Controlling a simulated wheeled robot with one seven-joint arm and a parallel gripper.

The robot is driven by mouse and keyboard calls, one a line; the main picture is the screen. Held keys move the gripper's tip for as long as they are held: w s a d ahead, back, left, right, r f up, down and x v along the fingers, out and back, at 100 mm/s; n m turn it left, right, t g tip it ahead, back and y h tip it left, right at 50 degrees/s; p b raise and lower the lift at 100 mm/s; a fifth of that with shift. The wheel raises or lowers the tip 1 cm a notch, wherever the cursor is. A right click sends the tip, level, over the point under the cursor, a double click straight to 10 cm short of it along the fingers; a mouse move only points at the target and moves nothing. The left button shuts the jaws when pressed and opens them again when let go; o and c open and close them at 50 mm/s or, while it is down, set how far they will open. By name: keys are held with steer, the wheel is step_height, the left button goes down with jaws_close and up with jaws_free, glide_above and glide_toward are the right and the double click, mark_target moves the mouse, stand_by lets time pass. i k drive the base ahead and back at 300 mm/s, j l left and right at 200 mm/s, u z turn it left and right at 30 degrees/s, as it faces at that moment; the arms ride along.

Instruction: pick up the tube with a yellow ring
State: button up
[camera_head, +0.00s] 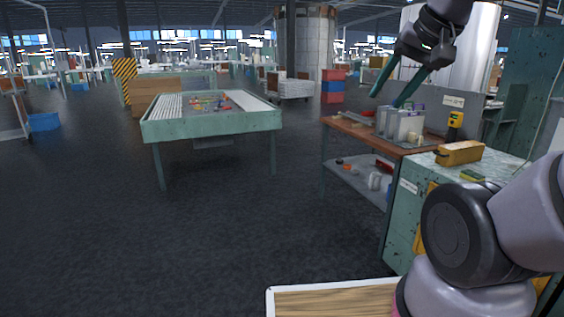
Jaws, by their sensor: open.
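My gripper (387,100) hangs at the upper right with its two green fingers spread apart and nothing visible between them. Its fingertips appear above and slightly left of a group of pale, upright tube-like pieces (401,122) on the wooden-topped workbench (362,133). I cannot tell from this view how far apart the fingertips and these pieces are. A yellow ring cannot be made out on any of them. Small coloured pieces (212,103) lie on the green table (210,124) at the left, too small to identify.
A yellow block-like object (459,153) rests on the green cabinet (410,203) at the right. A yellow handheld device (455,121) stands behind it. Loose items lie on the bench's lower shelf (352,178). The dark floor (225,240) between the table and bench is clear.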

mark_target(357, 119)
steer(key=i+l, duration=0.15)
steer(key=i, duration=0.35)
steer(key=i+l, duration=0.2)
steer(key=i, duration=0.35)
steer(key=i+l+u, duration=0.1)
steer(key=i, duration=0.4)
steer(key=i+l, duration=0.25)
steer(key=i, duration=0.3)
steer(key=i+z, duration=0.1)
steer(key=i, duration=0.5)
steer(key=i+j, duration=0.15)
steer(key=i, duration=0.4)
steer(key=i+z, duration=0.15)
steer(key=i, duration=0.45)
steer(key=i+j+z, duration=0.1)
steer(key=z, duration=0.7)
